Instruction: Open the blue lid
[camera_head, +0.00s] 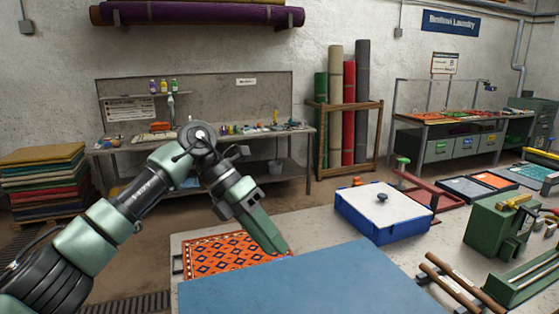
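A large flat blue panel (310,285), which looks like the blue lid, fills the bottom middle of the head view. Its near part is cut off by the picture's edge, and no handle shows on it. An orange patterned rug (225,256) shows beyond its far left edge. My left gripper (280,247) points down and right above the rug, close to the panel's far edge. Its fingers overlap from this side, so I cannot tell whether they are open or touch the panel. Nothing shows held in it. My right gripper is not in view.
A blue box with a pale top and dark knob (383,211) stands right of the panel. A green machine (496,228) and wooden-handled rods (455,284) lie farther right. A workbench (240,135) stands at the back. Pale tabletop is clear between panel and box.

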